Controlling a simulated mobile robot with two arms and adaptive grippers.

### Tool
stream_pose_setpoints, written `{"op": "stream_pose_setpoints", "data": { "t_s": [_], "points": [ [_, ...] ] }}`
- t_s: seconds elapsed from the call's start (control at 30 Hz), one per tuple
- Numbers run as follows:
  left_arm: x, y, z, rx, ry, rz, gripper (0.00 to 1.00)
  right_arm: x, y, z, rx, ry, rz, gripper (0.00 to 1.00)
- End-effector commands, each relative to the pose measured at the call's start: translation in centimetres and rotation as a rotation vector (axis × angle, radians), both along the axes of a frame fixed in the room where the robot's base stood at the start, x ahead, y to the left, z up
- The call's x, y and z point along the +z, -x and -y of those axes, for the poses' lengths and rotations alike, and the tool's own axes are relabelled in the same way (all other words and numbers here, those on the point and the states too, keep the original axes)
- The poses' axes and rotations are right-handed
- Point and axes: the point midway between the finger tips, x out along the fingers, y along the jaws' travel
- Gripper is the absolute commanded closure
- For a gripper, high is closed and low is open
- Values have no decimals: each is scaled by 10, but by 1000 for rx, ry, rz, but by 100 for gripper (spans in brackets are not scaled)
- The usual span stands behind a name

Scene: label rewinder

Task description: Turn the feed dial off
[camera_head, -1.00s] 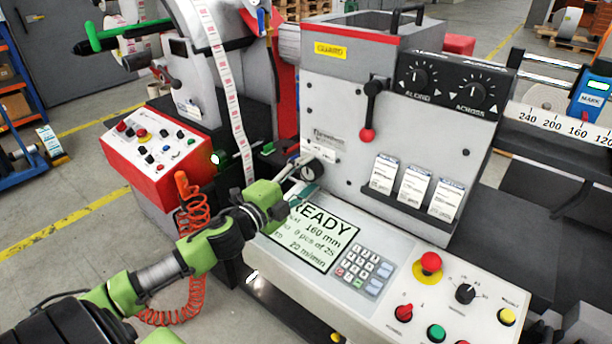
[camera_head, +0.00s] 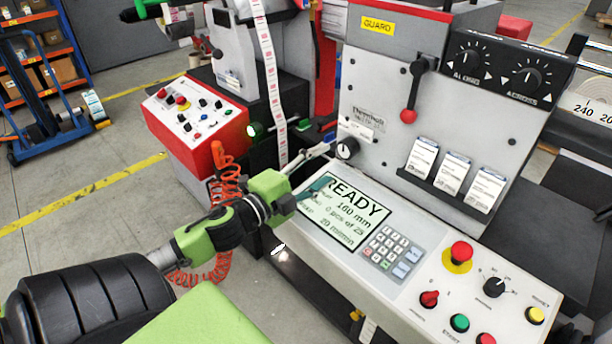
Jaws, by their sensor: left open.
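A small black dial (camera_head: 347,148) sits low on the left of the machine's grey upright panel, under a small white label too small to read. I take it as the feed dial; its exact setting is hard to make out. My left gripper (camera_head: 326,167) is just left of and below the dial, above the READY screen's upper left corner. Its jaws are open, with a grey finger above and a teal tip below, and hold nothing. The fingers appear apart from the dial. My right gripper is out of view.
The console holds the READY screen (camera_head: 346,212), a keypad (camera_head: 392,252), a red mushroom button (camera_head: 461,253) and a black selector (camera_head: 494,287). A red-knobbed lever (camera_head: 409,115) hangs right of the dial. A red control box (camera_head: 196,117) and coiled orange hose (camera_head: 226,175) stand left.

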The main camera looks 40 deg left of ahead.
Motion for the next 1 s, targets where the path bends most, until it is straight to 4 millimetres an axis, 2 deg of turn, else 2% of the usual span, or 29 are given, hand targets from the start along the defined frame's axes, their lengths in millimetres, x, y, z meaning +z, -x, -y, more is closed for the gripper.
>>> {"op": "stream_pose_setpoints", "data": {
  "t_s": [0.1, 0.33, 1.0],
  "points": [
    [-1, 17, -2, 1, -1, -3, 48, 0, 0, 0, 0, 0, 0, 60],
    [-1, 39, -3, 2, 1, -2, 48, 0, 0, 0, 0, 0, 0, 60],
    [0, 44, -4, 0, -1, 0, 48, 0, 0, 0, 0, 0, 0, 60]
  ]
}}
